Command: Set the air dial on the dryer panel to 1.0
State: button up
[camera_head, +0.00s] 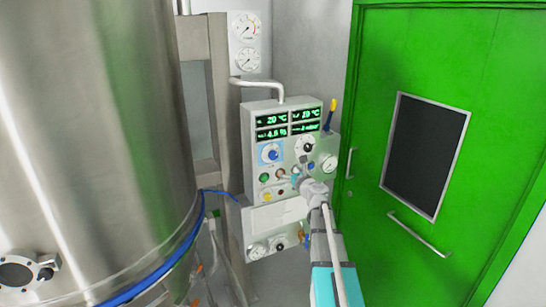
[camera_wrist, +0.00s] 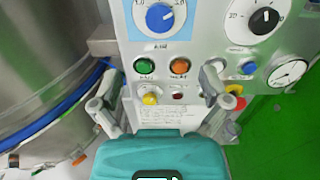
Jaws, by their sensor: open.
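The dryer panel (camera_head: 289,117) is a light grey box on the wall, and its lower part fills much of the wrist view (camera_wrist: 200,60). A blue dial (camera_wrist: 158,20) on a white scale plate shows at the top of the wrist view, with small lettering below it. It also shows in the head view (camera_head: 269,153). A pale mark on the dial seems to lie toward the upper right; its exact reading is unclear. My gripper (camera_wrist: 160,92) is open and empty, its fingers spread below the blue dial. In the head view my gripper (camera_head: 304,177) is in front of the panel's lower right.
A black dial (camera_wrist: 264,20) is right of the blue one. Green (camera_wrist: 145,66), orange (camera_wrist: 181,66) and yellow (camera_wrist: 150,98) buttons lie below. A gauge (camera_wrist: 287,73) is at right. A steel vessel (camera_head: 90,130) stands left and a green door (camera_head: 440,60) right.

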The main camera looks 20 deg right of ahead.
aim_at(274, 156)
jog(key=shift+w, duration=0.15)
jog(key=w, duration=1.3)
jog(key=shift+w+a, duration=0.25)
jog(key=c, duration=1.1)
